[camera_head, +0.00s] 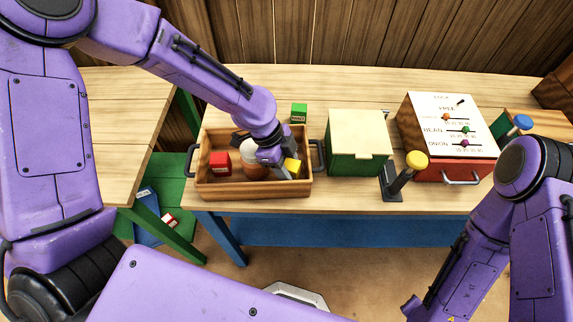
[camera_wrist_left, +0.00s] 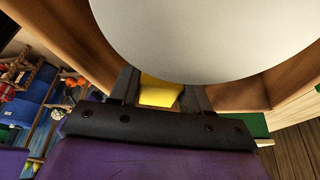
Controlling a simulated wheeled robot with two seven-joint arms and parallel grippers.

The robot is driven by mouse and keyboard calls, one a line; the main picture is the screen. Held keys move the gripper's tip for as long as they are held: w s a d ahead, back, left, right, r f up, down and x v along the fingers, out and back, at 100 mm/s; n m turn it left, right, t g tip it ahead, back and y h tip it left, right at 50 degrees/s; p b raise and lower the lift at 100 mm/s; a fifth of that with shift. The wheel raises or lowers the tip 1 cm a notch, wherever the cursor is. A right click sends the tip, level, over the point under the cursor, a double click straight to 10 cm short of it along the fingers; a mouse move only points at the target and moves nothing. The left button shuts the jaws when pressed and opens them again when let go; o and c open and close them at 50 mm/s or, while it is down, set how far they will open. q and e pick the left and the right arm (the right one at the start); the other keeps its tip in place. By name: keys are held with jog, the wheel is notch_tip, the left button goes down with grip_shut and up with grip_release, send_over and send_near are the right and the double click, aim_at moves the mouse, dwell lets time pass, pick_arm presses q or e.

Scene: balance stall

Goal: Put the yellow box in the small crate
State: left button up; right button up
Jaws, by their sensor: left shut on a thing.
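The yellow box (camera_head: 292,168) is at the right end inside an open wooden crate (camera_head: 255,191) with dark side handles. My left gripper (camera_head: 281,166) reaches down into the crate and is shut on the yellow box. The box also shows between the fingers in the left wrist view (camera_wrist_left: 158,92). A large pale rounded thing (camera_wrist_left: 205,35) hides much of the crate there. Whether the box touches the crate floor cannot be told. My right arm is at the lower right, and its gripper is out of view.
The crate also holds a red box (camera_head: 220,163), a white-and-brown rounded thing (camera_head: 252,158) and a dark item. A green box (camera_head: 299,113) stands behind it. To its right are a green, pale-lidded container (camera_head: 357,152), a yellow-knobbed lever (camera_head: 416,160) and a slider panel (camera_head: 450,125).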

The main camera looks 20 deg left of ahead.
pick_arm(q)
jog(key=shift+w+f, duration=0.7)
jog(key=shift+f, duration=0.25)
jog(key=shift+s+r, duration=0.15)
jog(key=shift+s, duration=0.3)
jog(key=o, duration=0.8)
jog(key=shift+o, duration=1.4)
jog(key=shift+w+f, duration=0.2)
jog(key=shift+w, duration=0.05)
pick_arm(e)
jog(key=shift+w+f, duration=0.1)
jog(key=shift+w, duration=0.3)
pick_arm(q)
jog(key=shift+s+r, duration=0.1)
jog(key=shift+r, duration=0.05)
jog(key=shift+r, duration=0.3)
jog(key=b+v, duration=0.1)
jog(key=v, duration=1)
jog(key=shift+a+r, duration=0.15)
jog(key=shift+r, duration=0.2)
pick_arm(e)
jog(key=shift+f, duration=0.55)
